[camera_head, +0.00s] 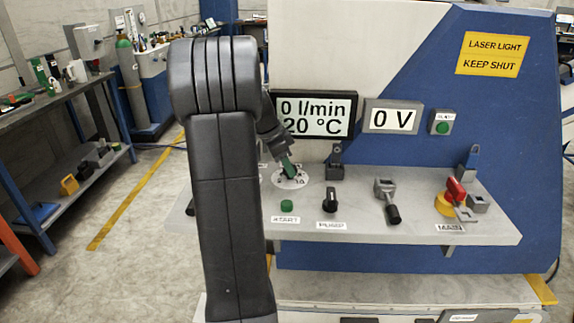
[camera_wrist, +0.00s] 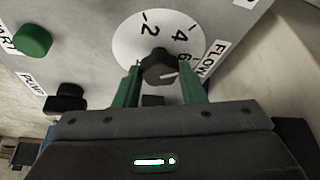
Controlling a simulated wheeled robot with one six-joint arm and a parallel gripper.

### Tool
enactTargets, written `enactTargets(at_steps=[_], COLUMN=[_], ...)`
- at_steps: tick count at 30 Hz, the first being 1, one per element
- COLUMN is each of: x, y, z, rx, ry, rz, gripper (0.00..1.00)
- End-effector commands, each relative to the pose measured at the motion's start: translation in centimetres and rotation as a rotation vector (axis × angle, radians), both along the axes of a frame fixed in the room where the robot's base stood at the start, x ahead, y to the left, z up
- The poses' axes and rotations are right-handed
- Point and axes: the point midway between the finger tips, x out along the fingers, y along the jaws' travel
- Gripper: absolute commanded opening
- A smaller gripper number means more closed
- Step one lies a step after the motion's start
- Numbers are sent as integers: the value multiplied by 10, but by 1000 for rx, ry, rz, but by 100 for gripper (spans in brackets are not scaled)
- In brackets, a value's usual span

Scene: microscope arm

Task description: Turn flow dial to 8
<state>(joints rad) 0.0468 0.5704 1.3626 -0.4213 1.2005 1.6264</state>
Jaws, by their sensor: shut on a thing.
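The flow dial is a white disc (camera_head: 301,183) with a black knob, on the sloping console. In the wrist view the disc (camera_wrist: 130,47) shows 2, 4 and 6 beside a FLOW label (camera_wrist: 213,60). Its black knob (camera_wrist: 160,68) has a white line pointing right, near the 6; the exact reading is unclear. My gripper (camera_head: 288,166) reaches down onto the dial. In the wrist view its green fingers (camera_wrist: 161,84) stand on either side of the knob, shut on it. The 8 is hidden. The display (camera_head: 313,115) reads 0 l/min and 20 °C.
A green START button (camera_head: 287,206), a black PUMP knob (camera_head: 330,200) and a grey lever (camera_head: 387,199) are near the dial. A red MAIN handle (camera_head: 456,191) is farther right. The 0 V display (camera_head: 392,117) is on the panel. A workbench (camera_head: 62,165) stands left.

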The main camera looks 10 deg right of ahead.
Motion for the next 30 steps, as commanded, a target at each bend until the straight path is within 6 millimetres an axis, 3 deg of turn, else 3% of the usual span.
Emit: enactTargets(at_steps=[9,10,13,23,30], x=[0,0,0,0,0], y=[0,0,0,1,15], z=[0,0,0,2,36], rx=[1,1,1,0,-1], ry=[0,-1,-1,-1,-6], rz=[-1,-1,-1,0,2], gripper=[14,39,58,59,59])
